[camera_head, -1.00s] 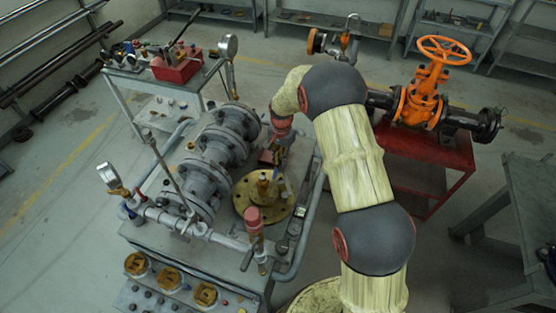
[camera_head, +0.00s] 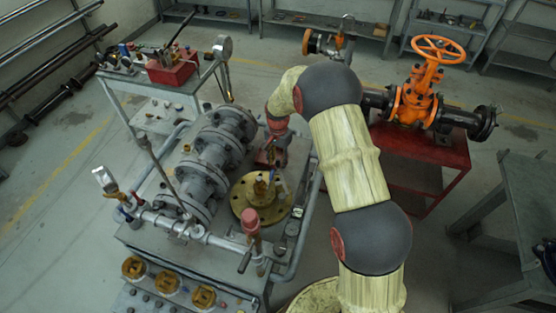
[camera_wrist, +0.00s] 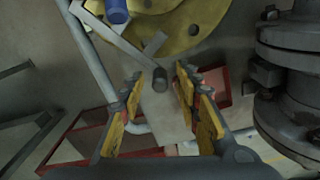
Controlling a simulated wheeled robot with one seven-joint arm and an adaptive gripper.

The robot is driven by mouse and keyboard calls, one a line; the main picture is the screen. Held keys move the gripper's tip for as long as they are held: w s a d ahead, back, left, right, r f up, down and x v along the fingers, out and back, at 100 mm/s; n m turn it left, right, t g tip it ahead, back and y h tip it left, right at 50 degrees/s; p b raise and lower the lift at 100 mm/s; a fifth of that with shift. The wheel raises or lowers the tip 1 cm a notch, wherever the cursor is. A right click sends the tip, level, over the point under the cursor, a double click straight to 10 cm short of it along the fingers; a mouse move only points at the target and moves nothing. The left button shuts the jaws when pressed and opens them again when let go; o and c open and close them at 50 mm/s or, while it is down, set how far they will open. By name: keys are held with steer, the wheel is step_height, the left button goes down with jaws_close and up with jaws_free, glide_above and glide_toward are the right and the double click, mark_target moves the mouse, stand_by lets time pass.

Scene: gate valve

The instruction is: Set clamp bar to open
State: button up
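A brass flange (camera_head: 247,216) lies on the grey bench in the head view, just below my wrist. In the wrist view the flange (camera_wrist: 198,18) is at the top, with a blue-capped part (camera_wrist: 117,12) over it. A grey bar (camera_wrist: 116,38), which looks like the clamp bar, runs from the upper left beside the flange. A round peg (camera_wrist: 160,80) at its lower right end stands between my fingertips. My gripper (camera_wrist: 158,92) is open, with yellow-padded fingers on both sides of the peg and gaps showing. In the head view its fingers are hidden or too small to tell.
Grey flanged pipework (camera_head: 210,160) stands left of my wrist and shows close on the right in the wrist view (camera_wrist: 292,95). A pink-topped handle (camera_head: 251,222) stands in front. A red stand (camera_head: 440,155) with an orange valve (camera_head: 416,100) is at right.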

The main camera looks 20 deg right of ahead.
step_height(320, 180, up, 12)
stand_by(0.6)
stand_by(0.4)
steer(key=s+r+n+t+b, duration=0.2)
steer(key=s+r, duration=0.3)
steer(key=s, duration=0.7)
steer(key=s+r+n+t+b, duration=0.1)
steer(key=s+r+n+b, duration=0.2)
steer(key=s, duration=0.9)
steer(key=s+r+n+t+b, duration=0.2)
steer(key=s+r, duration=0.5)
steer(key=s, duration=0.5)
steer(key=shift+s+r+n+t+b, duration=0.25)
steer(key=shift+n+b, duration=0.25)
steer(key=shift+n, duration=0.8)
